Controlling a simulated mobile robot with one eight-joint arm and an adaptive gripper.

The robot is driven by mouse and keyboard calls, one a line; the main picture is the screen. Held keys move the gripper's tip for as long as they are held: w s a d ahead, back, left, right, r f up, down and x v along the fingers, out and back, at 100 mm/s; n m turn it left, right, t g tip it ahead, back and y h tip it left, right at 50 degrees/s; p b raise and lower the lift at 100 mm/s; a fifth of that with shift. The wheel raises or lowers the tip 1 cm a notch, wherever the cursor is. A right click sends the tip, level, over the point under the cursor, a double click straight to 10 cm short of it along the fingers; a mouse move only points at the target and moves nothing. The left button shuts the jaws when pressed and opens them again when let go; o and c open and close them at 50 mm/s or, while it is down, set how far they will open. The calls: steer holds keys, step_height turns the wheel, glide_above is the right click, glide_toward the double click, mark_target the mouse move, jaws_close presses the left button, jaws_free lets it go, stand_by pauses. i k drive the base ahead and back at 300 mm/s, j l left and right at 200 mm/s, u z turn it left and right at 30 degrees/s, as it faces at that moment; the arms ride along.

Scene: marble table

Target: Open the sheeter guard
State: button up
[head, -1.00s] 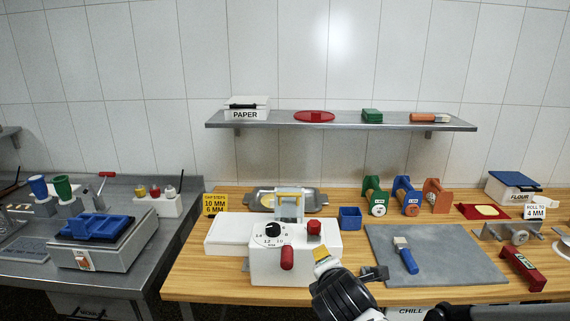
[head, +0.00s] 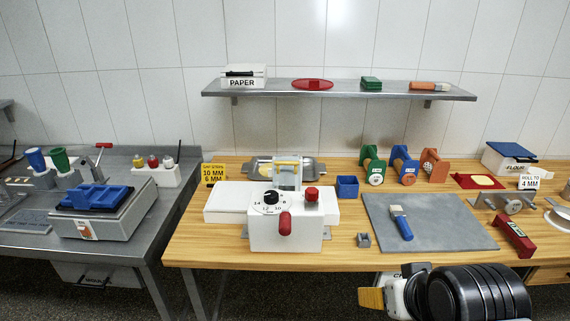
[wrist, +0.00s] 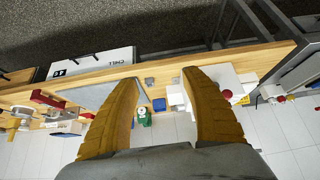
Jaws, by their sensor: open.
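The sheeter (head: 262,232) is a white machine on the wooden table, with a black numbered dial, a red button on top and a red handle in front. Its guard (head: 288,178) is a clear cover with a yellow bar along the top, standing behind the dial; it looks down, though its angle is hard to tell. My gripper (head: 371,299) is in front of the table edge, right of the sheeter and apart from it. In the wrist view its two ochre fingers (wrist: 160,78) are spread and empty. The sheeter (wrist: 208,77) is partly hidden behind the right finger there.
A small grey metal block (head: 363,240) and a grey mat (head: 440,225) with a brush lie right of the sheeter. Coloured rollers (head: 404,166) stand farther back. A shelf (head: 340,90) hangs above.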

mark_target(277, 163)
steer(key=i+l, duration=0.35)
steer(key=i, duration=0.2)
steer(key=i+l, duration=0.3)
steer(key=i, duration=0.25)
steer(key=j, duration=0.75)
